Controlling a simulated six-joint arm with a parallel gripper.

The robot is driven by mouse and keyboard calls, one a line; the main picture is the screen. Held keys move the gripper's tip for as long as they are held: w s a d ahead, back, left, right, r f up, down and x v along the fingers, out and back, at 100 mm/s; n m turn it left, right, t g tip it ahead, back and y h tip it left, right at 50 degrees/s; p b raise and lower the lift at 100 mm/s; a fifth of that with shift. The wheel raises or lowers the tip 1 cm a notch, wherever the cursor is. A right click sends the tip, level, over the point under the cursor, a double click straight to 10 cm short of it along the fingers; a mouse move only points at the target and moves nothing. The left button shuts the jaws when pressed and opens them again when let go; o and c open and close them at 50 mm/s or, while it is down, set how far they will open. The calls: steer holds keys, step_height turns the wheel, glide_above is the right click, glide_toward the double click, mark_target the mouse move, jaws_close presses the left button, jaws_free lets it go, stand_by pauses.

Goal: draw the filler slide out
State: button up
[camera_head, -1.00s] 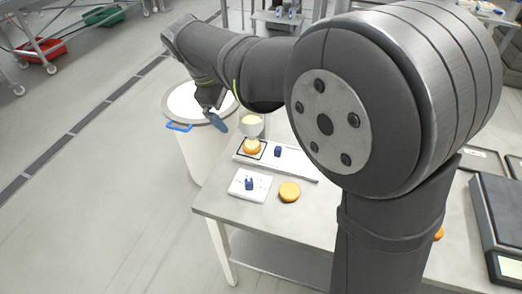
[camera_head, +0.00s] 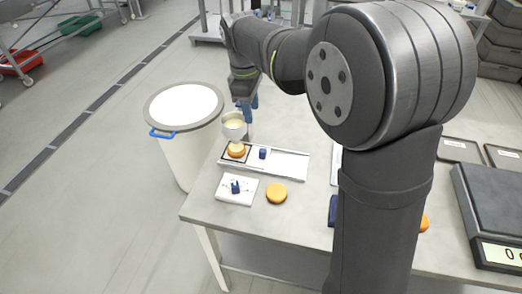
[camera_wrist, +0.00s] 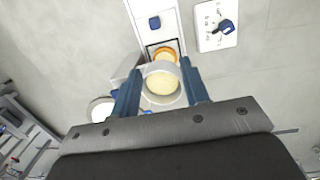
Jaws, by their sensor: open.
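The filler has a pale cup (camera_head: 234,128) of cream-coloured filling, above a round orange piece (camera_head: 237,150) in a dark square frame. A long white slide strip (camera_head: 290,164) runs right from there, with a dark blue knob (camera_head: 263,153) on it. The wrist view shows the cup (camera_wrist: 162,84) between my blue fingers, and the knob (camera_wrist: 154,22) on the strip beyond. My gripper (camera_head: 247,103) is open, pointing down just behind the cup in the head view. Its fingers (camera_wrist: 160,92) flank the cup; whether they touch it I cannot tell.
A white plate with a blue dial (camera_head: 236,188) and a loose orange round (camera_head: 276,193) lie in front of the strip. A large white bin (camera_head: 186,104) with a blue handle stands left of the table. A scale (camera_head: 490,215) is at right.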

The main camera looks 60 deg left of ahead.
mark_target(263, 150)
steer(key=shift+g, duration=0.6)
steer(key=w+f, duration=0.1)
steer(key=f, duration=0.5)
steer(key=w+f, duration=0.1)
steer(key=f, duration=0.5)
steer(key=w+f, duration=0.1)
steer(key=f, duration=0.5)
steer(key=shift+w+d, duration=0.15)
steer(key=shift+d, duration=0.1)
jaws_close()
